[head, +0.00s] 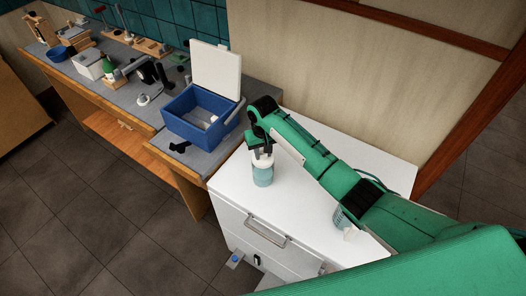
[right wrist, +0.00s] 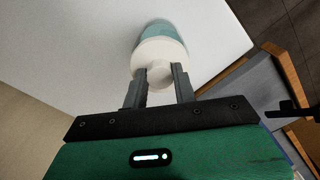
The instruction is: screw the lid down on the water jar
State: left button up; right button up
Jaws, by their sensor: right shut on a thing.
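The water jar (head: 263,176), pale with a teal body, stands upright on the white cabinet top (head: 225,178). It also shows in the right wrist view (right wrist: 158,30). Its white lid (right wrist: 150,55) is on the jar's top and carries a white knob. My right gripper (head: 262,152) comes down on the jar from above. Its two fingers are shut on the lid's knob, one on each side, as the right wrist view shows. The jar's rim is under the lid, so I cannot tell how tight the lid sits. My left gripper is not in view.
A blue box (head: 205,118) with its white lid raised stands on the grey bench, left of the cabinet. A small teal and white container (head: 343,219) is partly hidden by my right arm. Several tools and a green bottle (head: 108,68) stand farther back.

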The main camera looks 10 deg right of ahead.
jog(key=o, duration=0.8)
notch_tip(320, 180, up, 18)
jog(key=shift+f, duration=0.1)
dwell(0.4)
jog(key=shift+s+f, duration=0.1)
dwell(0.3)
